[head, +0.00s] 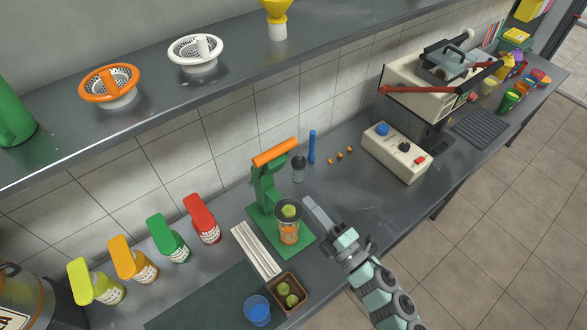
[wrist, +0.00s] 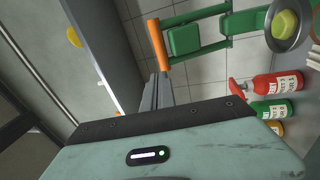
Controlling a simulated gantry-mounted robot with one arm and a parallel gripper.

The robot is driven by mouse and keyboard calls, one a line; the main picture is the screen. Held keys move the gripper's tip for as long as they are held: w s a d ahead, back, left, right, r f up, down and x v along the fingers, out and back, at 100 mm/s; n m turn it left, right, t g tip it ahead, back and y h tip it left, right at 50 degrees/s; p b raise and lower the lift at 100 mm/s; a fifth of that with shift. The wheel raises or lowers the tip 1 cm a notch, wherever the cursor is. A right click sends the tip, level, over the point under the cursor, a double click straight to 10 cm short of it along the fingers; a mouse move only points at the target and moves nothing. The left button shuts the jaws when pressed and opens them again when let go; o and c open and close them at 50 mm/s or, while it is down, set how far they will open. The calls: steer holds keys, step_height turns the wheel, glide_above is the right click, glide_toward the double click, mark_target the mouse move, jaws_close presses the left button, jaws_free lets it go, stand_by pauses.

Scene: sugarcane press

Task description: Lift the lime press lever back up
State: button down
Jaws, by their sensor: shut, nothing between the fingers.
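The lime press (head: 265,188) is green and stands on a green base on the counter. Its orange lever handle (head: 275,152) sits at the top, high above the base. The press cup is uncovered, with a green lime half (head: 289,210) in it and an orange-filled glass (head: 289,233) below. My gripper (head: 309,202) is shut and empty, to the right of the press in the head view. In the wrist view, the fingers (wrist: 157,88) point towards the orange handle (wrist: 158,45), which lies just past their tips. I cannot tell whether they touch.
A wooden box of limes (head: 290,292), a blue cup (head: 257,310) and a white ribbed tray (head: 256,250) are near the press. Several coloured bottles (head: 205,222) stand to the left. A shelf (head: 150,120) overhangs behind. A control box (head: 395,150) is to the right.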

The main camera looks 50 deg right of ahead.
steer(key=d, duration=0.1)
steer(key=p, duration=0.4)
glide_toward(271, 167)
steer(key=w+d+r, duration=0.1)
steer(key=w+r, duration=0.2)
steer(key=w+d+r, duration=0.1)
steer(key=w, duration=0.1)
steer(key=shift+d+r, duration=0.3)
steer(key=shift+r, duration=0.05)
steer(key=shift+w, duration=0.6)
steer(key=shift+d, duration=0.1)
